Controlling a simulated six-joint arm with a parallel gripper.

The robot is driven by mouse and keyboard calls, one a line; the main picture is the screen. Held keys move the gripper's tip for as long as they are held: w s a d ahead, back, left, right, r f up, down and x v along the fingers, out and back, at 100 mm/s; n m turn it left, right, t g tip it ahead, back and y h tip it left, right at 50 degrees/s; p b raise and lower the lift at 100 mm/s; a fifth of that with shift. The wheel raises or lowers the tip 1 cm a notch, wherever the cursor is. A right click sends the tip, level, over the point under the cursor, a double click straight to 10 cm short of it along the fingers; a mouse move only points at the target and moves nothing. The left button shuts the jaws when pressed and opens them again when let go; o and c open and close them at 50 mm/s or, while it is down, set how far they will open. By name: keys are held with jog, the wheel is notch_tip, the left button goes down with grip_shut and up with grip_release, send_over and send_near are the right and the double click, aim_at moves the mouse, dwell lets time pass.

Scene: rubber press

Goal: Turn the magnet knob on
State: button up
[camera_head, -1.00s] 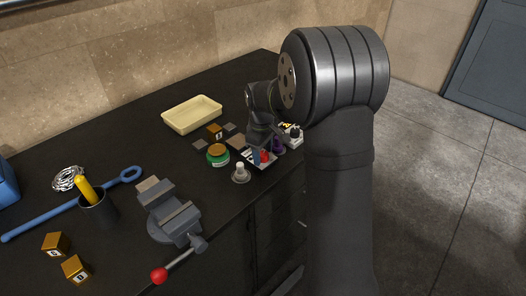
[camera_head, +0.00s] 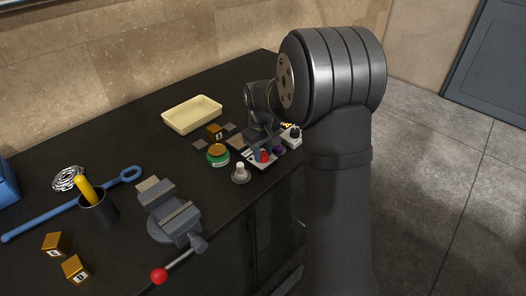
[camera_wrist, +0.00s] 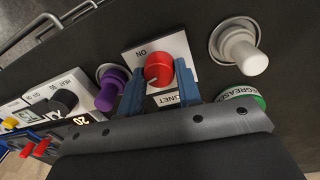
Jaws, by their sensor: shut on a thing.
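The red magnet knob (camera_wrist: 158,69) sits on a white plate (camera_wrist: 180,45) in the wrist view. The plate carries the letters "ON" on its far side and a partly hidden "MAGNET" label on its near side. My gripper (camera_wrist: 160,72) has its blue fingers on either side of the knob, shut on it. A pale mark shows on the knob's near left edge; its exact setting is hard to read. In the head view the red knob (camera_head: 263,156) is small and partly covered by my gripper.
A purple knob (camera_wrist: 110,88) stands close left of my gripper, and a white knob (camera_wrist: 242,54) to the right. A green-lidded jar (camera_head: 218,156) is near. A vise (camera_head: 172,212) and a cream tray (camera_head: 192,114) are farther off. The table's edge is close.

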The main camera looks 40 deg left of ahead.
jog(key=m, duration=0.7)
jog(key=shift+w, duration=0.1)
jog(key=m, duration=0.7)
jog(key=shift+h, duration=0.3)
jog(key=o, duration=1)
jog(key=shift+c, duration=0.2)
notch_tip(320, 180, up, 17)
jog(key=a, duration=0.1)
jog(key=shift+r, duration=0.2)
jog(key=shift+f, duration=0.1)
